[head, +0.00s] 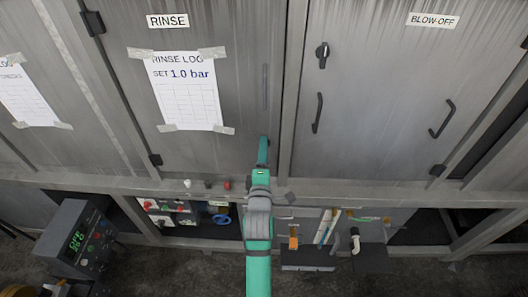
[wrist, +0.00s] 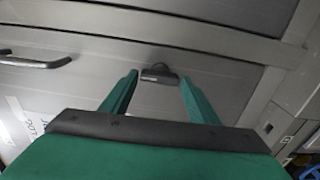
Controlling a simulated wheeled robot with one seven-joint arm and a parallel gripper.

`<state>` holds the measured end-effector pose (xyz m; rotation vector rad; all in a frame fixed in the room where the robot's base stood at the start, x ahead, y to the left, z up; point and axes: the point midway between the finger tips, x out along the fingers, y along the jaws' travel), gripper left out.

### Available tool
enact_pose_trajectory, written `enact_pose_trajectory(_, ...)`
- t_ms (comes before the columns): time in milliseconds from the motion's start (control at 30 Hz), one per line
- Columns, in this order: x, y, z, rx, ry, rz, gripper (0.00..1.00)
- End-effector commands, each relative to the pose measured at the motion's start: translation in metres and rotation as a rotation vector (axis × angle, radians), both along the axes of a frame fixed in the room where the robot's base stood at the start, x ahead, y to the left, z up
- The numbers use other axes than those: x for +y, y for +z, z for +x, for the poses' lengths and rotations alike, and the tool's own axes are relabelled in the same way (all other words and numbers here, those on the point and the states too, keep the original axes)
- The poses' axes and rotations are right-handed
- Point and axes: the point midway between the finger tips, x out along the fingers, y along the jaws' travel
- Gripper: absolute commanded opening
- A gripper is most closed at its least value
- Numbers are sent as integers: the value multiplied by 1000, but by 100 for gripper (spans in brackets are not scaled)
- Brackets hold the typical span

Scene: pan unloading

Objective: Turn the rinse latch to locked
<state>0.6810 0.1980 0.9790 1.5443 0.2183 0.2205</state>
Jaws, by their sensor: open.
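The rinse latch (wrist: 158,74) is a small dark knob on the grey rinse door. In the head view the latch is hidden behind my gripper (head: 264,142), which is at the lower right of the rinse door (head: 235,60). My gripper is open and empty.
The rinse door handle (head: 265,87) is above my gripper and shows at left in the wrist view (wrist: 35,62). A taped log sheet (head: 186,92) is left of it. The blow-off door's latch (head: 322,55) and handle (head: 318,112) are to the right. A ledge (head: 400,194) runs below.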

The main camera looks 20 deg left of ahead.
Motion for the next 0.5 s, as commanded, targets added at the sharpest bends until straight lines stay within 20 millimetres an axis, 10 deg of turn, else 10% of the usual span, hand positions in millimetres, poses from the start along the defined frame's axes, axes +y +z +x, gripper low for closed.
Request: enact_pose_trajectory(500, -21, -1, -80, 2, 3, -1, 55)
